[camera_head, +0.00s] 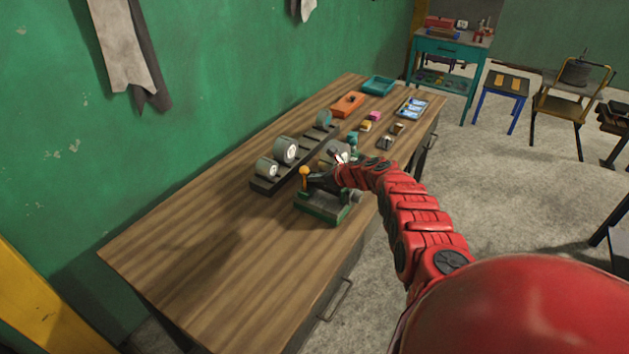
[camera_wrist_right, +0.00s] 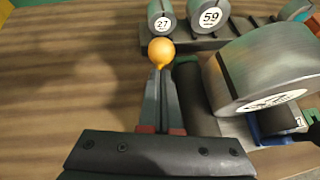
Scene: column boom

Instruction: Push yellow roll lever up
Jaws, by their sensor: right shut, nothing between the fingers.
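The lever's shaft is mostly hidden. My left gripper is not in view.
A large metal roll (camera_wrist_right: 262,68) is close to the right of my fingers. A dark rack (camera_head: 265,184) with several numbered rolls stands behind the device. An orange tray (camera_head: 348,104) and small items lie farther back. The table's left part is clear.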

